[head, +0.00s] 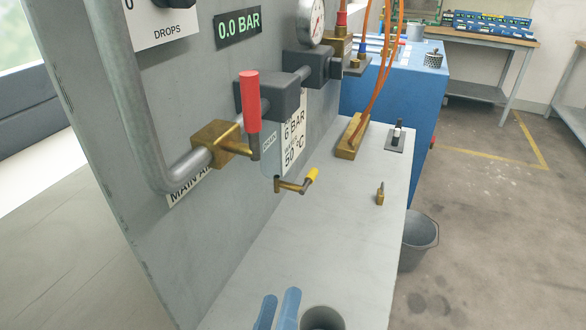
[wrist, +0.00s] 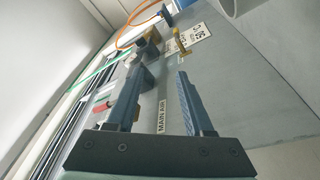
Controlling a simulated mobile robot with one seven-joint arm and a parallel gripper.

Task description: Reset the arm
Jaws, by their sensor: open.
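My gripper (wrist: 160,75) is open in the wrist view, with two dark blue-grey fingers spread apart and nothing held between them. The grey panel, with its white MAIN AIR label (wrist: 162,117), shows beyond the gap. In the head view, two blue bars at the bottom edge look like the fingers of my gripper (head: 277,308), over the grey bench top; the rest of the arm is out of view. They are apart from the red-handled valve (head: 250,105) on the panel. The lower ends of the bars are cut off by the frame.
The upright grey panel (head: 110,120) carries a pipe, a gauge (head: 311,22) and a 0.0 BAR display (head: 238,27). A small yellow-tipped brass valve (head: 297,184) sticks out low. Orange hoses (head: 372,70) hang behind. The grey bench top (head: 330,235) is largely clear.

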